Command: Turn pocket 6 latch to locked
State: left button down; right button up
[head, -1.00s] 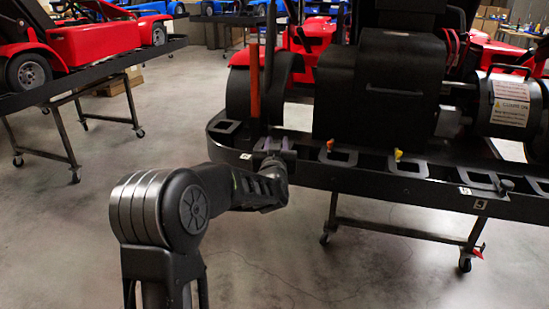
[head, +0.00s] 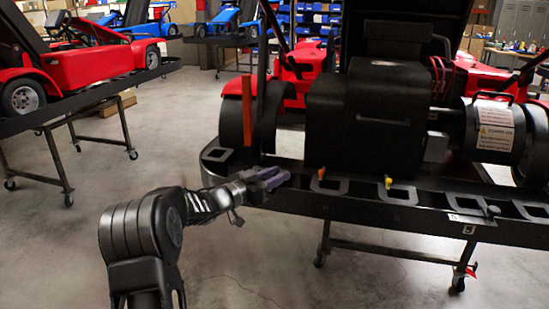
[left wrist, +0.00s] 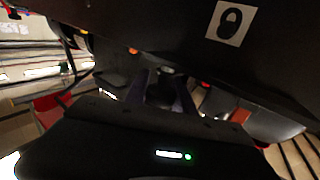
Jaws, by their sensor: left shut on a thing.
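My left gripper (head: 270,178) is at the front rim of the black kart stand (head: 350,208), near its left corner. Its purple-grey fingers point right and are shut on a small dark latch knob. The fingers hide the knob in the head view. In the left wrist view the dark knob (left wrist: 167,71) shows between the fingertips of my left gripper (left wrist: 166,86). I cannot read a pocket number at this latch. My right gripper is not in view.
Along the rim to the right are an orange knob (head: 321,173), a yellow knob (head: 388,182) and a grey knob (head: 492,211). An orange upright post (head: 247,112) and a black box-shaped unit (head: 365,115) stand behind the rim. Floor is clear left of the stand.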

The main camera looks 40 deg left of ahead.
aim_at(266, 178)
pick_arm(q)
jog(key=shift+d+r+m+g+h+p, duration=0.15)
jog(key=shift+m+g+h+p, duration=0.2)
jog(key=shift+m+h+p, duration=0.5)
jog(key=shift+d+r+m+g+h+p, duration=0.1)
jog(key=shift+m+g+h+p, duration=0.4)
jog(key=shift+h, duration=0.55)
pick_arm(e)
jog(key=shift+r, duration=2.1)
pick_arm(q)
jog(key=c, duration=1.1)
grip_release()
jog(key=shift+f, duration=0.15)
jog(key=shift+o, duration=0.2)
jog(key=v, duration=0.8)
jog(key=shift+f, duration=0.1)
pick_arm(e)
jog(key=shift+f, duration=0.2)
